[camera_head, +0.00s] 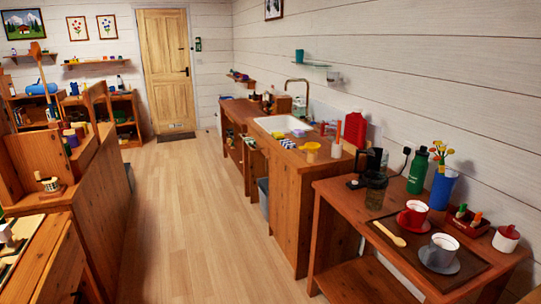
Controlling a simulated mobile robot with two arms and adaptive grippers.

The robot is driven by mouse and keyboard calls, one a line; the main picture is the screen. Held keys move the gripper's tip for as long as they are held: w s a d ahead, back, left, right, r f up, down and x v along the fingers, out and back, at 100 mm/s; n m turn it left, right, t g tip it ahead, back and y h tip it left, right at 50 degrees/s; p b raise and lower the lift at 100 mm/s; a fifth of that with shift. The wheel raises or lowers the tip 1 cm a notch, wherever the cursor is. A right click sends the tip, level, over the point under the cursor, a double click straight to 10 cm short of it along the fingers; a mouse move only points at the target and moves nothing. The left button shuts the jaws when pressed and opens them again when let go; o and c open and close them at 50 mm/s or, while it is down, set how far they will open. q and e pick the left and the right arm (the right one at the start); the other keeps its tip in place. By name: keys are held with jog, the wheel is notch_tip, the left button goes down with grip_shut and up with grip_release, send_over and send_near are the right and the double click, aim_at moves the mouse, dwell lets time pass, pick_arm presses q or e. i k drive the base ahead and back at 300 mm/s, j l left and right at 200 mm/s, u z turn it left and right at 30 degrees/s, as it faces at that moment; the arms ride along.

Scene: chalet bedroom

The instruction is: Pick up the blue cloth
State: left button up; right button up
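I cannot make out a blue cloth for certain. A blue rounded item (42,88) lies on the wooden shelf unit at the far left; it is too small to tell whether it is cloth. Neither of my grippers is in view.
A wooden table (330,222) at the right front holds red and grey cups, a green bottle and a blue vase (442,188). The sink counter (300,160) stands behind it. Wooden furniture (95,195) lines the left. The floor (185,220) between is clear to the door (164,72).

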aim_at(286, 144)
jog(key=i+j+u, duration=0.25)
jog(key=i, duration=0.65)
jog(key=i+l+u, duration=0.1)
jog(key=i+u, duration=0.15)
jog(key=i, duration=0.65)
jog(key=i+z, duration=0.3)
jog(key=i, duration=0.35)
jog(key=i+j+z, duration=0.25)
jog(key=i, duration=0.35)
